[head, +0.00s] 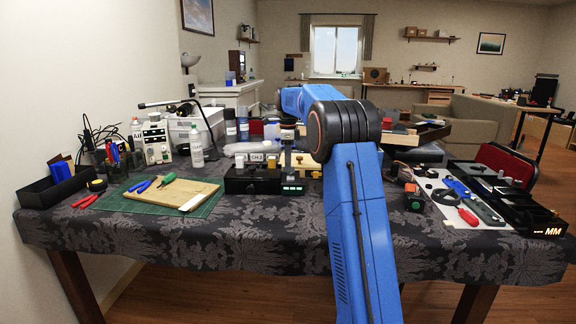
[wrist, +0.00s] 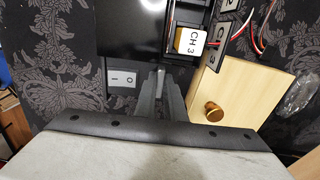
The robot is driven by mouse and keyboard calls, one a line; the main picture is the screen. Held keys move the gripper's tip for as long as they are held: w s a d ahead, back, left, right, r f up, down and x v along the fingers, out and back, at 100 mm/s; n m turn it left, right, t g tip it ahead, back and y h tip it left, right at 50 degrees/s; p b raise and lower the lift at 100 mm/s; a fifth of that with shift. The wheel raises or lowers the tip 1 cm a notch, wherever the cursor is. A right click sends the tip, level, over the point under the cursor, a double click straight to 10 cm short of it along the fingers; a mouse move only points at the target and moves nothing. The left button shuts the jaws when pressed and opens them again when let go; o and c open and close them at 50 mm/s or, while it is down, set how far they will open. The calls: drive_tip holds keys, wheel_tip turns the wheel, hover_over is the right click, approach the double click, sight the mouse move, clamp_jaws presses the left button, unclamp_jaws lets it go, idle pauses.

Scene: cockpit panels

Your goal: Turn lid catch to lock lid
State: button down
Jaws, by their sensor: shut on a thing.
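In the wrist view my gripper (wrist: 160,84) is shut on a small, slim grey piece at the lower edge of a black box (wrist: 130,35). The fingers hide most of this piece, and I cannot tell whether it is the lid catch. To its right is a pale wooden panel (wrist: 240,95) with a round brass knob (wrist: 213,112), apart from my fingers. I cannot tell for sure which part is the lid. In the head view my gripper (head: 288,166) points down at the black unit (head: 240,181) in the middle of the table; the contact is too small to read.
An I/O switch plate (wrist: 122,78) lies just left of my fingers. A "CH 3" block (wrist: 190,41) and loose wires (wrist: 262,28) are above right. In the head view a green mat (head: 150,209) with a wooden board is left; trays and tools (head: 470,195) are right.

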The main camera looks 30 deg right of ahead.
idle(0.4)
drive_tip(key=c, duration=2.1)
unclamp_jaws()
wheel_tip(320, 180, up, 18)
drive_tip(key=shift+f, duration=0.25)
